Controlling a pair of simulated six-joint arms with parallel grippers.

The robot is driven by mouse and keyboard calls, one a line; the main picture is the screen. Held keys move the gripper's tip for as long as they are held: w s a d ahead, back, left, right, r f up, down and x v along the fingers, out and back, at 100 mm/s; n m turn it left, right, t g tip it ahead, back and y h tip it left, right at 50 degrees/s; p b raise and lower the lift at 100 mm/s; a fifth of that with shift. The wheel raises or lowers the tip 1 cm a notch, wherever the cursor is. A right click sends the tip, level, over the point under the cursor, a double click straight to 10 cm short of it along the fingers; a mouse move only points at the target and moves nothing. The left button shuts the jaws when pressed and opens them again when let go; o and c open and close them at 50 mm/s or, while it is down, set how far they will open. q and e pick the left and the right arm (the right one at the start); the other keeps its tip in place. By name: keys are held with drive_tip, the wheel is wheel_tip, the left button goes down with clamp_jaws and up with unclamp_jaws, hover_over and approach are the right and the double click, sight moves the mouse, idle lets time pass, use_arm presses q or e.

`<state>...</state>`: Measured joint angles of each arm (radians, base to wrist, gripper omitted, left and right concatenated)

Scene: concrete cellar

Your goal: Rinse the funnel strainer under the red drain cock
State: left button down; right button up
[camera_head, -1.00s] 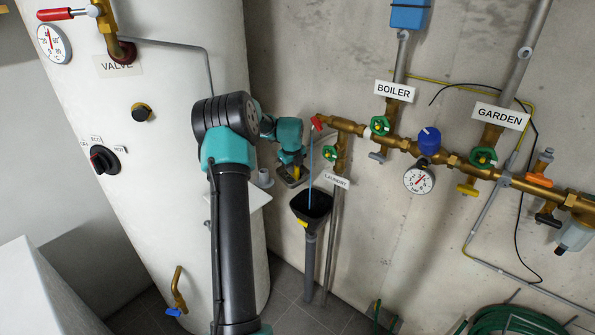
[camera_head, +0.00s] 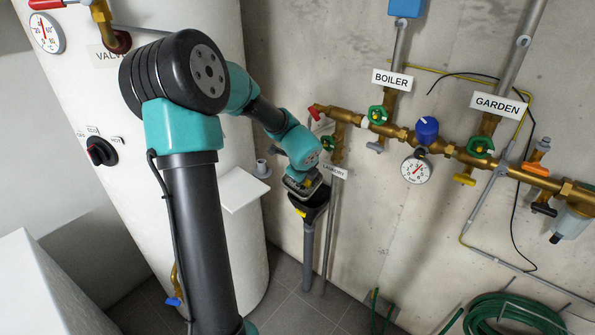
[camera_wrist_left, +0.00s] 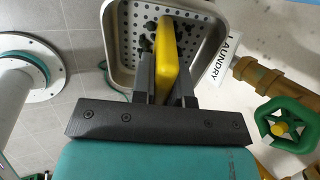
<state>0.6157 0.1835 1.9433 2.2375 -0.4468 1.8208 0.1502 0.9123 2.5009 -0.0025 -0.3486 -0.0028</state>
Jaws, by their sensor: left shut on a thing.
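My left gripper (camera_wrist_left: 162,75) is shut on the yellow handle (camera_wrist_left: 167,55) of the funnel strainer. The strainer (camera_wrist_left: 122,40) is a square steel pan with a perforated bottom, and dark bits lie in it in the wrist view. In the head view my left gripper (camera_head: 303,183) holds the strainer over or at the black funnel (camera_head: 318,200) on the wall drain pipe. The red drain cock (camera_head: 315,112) is at the left end of the brass manifold, above the gripper. The arm largely hides the space below the cock, so I cannot tell whether water strikes the strainer.
The white tank (camera_head: 130,215) stands left, with a small white shelf (camera_head: 243,193) beside it. Green-handled valves, including the laundry valve (camera_head: 327,143), and a pressure gauge (camera_head: 417,168) line the manifold. A green hose (camera_head: 515,315) lies at lower right.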

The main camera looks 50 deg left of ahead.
idle(0.5)
use_arm(q)
drive_tip(key=w+a+f, duration=0.2)
drive_tip(key=w+a, duration=0.7)
drive_tip(key=a, duration=0.1)
drive_tip(key=shift+a+f, duration=0.2)
drive_tip(key=shift+f, duration=0.15)
idle(0.8)
drive_tip(key=shift+d, duration=0.1)
idle(0.4)
drive_tip(key=shift+s+d, duration=1.3)
drive_tip(key=shift+d, duration=0.2)
drive_tip(key=shift+s+d, duration=1.3)
drive_tip(key=shift+d, duration=0.15)
drive_tip(key=shift+r, duration=0.1)
drive_tip(key=shift+s+d+r, duration=1.65)
drive_tip(key=shift+d+r, duration=0.2)
drive_tip(key=shift+r, duration=0.05)
